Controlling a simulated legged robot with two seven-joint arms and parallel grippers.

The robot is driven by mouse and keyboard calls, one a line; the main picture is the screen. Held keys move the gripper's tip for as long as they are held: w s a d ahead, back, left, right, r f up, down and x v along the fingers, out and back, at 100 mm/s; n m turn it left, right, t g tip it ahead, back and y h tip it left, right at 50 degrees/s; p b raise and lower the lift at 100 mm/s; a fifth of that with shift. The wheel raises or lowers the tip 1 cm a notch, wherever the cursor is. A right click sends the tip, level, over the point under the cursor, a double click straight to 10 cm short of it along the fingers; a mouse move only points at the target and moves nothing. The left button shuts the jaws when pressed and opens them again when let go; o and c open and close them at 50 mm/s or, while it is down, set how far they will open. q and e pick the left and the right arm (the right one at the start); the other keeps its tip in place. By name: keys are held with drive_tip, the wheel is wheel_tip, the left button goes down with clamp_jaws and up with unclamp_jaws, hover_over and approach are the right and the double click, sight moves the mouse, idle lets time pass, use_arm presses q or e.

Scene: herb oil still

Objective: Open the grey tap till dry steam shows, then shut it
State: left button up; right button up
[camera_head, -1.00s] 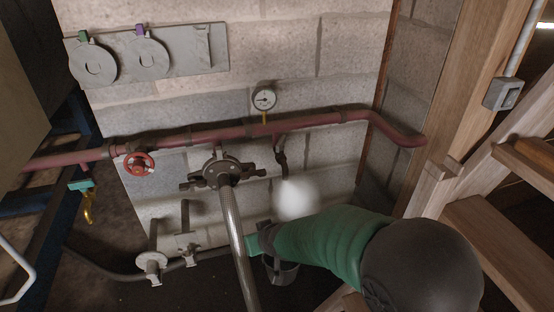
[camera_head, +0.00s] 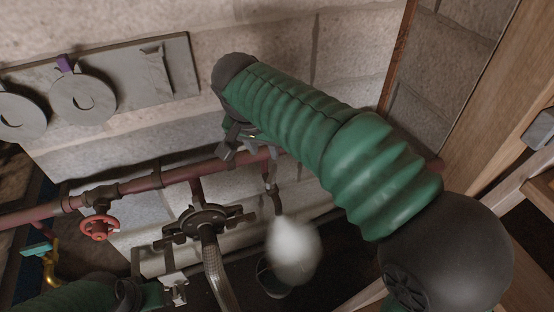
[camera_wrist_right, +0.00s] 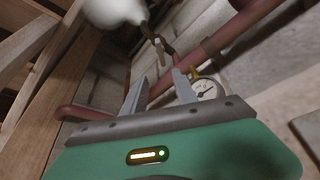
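The grey tap (camera_head: 272,188) sits on a short drop pipe under the red pipe; it also shows in the right wrist view (camera_wrist_right: 160,45). A dense white steam plume (camera_head: 293,250) hangs below it, over a dark bucket (camera_head: 270,282). It shows at the top of the wrist view (camera_wrist_right: 113,8). My right gripper (camera_head: 243,145) is in front of the red pipe, up and left of the tap. In the wrist view its two fingers (camera_wrist_right: 160,76) stand apart with nothing between them. My left gripper (camera_head: 174,290) is low at the left; its fingers are unclear.
The red pipe (camera_head: 135,184) runs along the block wall with a red handwheel (camera_head: 99,228). A dark clamp fitting (camera_head: 207,222) with a braided hose is left of the tap. The gauge (camera_wrist_right: 207,89) is close to my right fingers. Wooden stairs (camera_head: 540,192) stand at right.

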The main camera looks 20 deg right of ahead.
sight(271, 174)
drive_tip(key=b+x, duration=0.6)
drive_tip(key=x, duration=0.9)
drive_tip(key=shift+w+a+f, duration=0.1)
drive_tip(key=shift+w+f, duration=0.05)
drive_tip(key=shift+f, duration=0.25)
drive_tip(key=shift+w+f, duration=0.15)
drive_tip(key=shift+f, duration=0.1)
clamp_jaws()
